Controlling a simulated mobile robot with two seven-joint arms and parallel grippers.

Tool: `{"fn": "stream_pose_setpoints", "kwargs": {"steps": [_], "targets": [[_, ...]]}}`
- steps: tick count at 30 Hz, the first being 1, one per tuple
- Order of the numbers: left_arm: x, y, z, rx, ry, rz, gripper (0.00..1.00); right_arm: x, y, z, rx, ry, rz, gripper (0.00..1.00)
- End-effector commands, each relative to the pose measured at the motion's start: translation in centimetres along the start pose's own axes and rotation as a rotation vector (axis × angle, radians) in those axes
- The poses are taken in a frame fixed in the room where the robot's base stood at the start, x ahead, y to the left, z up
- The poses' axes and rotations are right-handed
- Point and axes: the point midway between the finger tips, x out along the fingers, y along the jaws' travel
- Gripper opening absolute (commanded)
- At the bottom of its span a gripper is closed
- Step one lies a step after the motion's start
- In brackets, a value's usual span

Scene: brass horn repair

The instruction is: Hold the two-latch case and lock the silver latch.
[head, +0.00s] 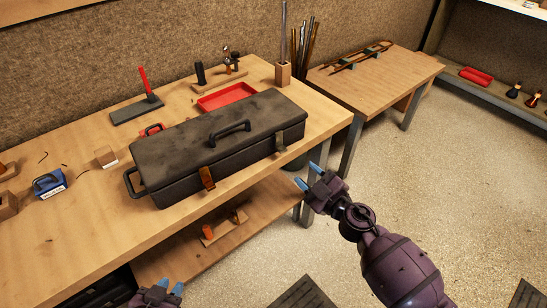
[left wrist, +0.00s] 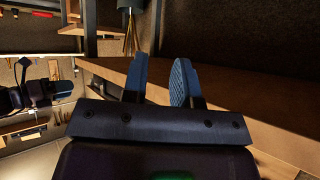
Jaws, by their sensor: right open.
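The black two-latch case (head: 205,139) lies closed on the workbench, with a handle on its lid and another at its left end. A brass-coloured latch (head: 207,179) hangs on the front at left. A greyer, silver-looking latch (head: 279,141) is on the front at right; whether it is locked is too small to tell. My right gripper (head: 307,176) is open and empty, off the bench's front edge, below and right of the silver latch. My left gripper (head: 169,287) is low at the bottom edge, away from the case; its two blue fingers (left wrist: 161,82) stand apart, empty.
The workbench (head: 95,225) has a red tray (head: 227,96) behind the case and a blue box (head: 48,183) at left. A lower shelf (head: 185,250) sits under the bench. A smaller table (head: 380,75) stands at back right. Floor in front is open.

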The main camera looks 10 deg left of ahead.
Motion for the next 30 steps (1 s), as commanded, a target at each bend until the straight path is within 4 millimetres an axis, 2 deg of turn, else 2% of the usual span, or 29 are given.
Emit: {"fn": "stream_pose_setpoints", "kwargs": {"steps": [5, 10, 15, 21, 25, 30], "targets": [[1.8, 0.5, -3.5, 0.002, 0.07, 0.012, 0.27, 0.0, 0.0, 0.0, -0.001, 0.0, 0.001, 0.43], [4.5, 3.2, -9.9, -0.025, 0.194, 0.068, 0.27, 0.0, 0.0, 0.0, -0.001, 0.0, 0.002, 0.43], [5.6, 7.1, -17.0, -0.163, 0.347, 0.202, 0.27, 0.0, 0.0, 0.0, -0.001, 0.0, 0.002, 0.43], [4.7, 11.0, -25.4, -0.363, 0.569, 0.38, 0.27, 0.0, 0.0, 0.0, -0.001, 0.0, 0.002, 0.43], [3.3, 12.5, -30.0, -0.498, 0.701, 0.476, 0.27, 0.0, 0.0, 0.0, -0.001, 0.0, 0.002, 0.43], [1.4, 13.3, -34.9, -0.688, 0.849, 0.573, 0.27, 0.0, 0.0, 0.0, -0.001, 0.0, 0.002, 0.43]]}}
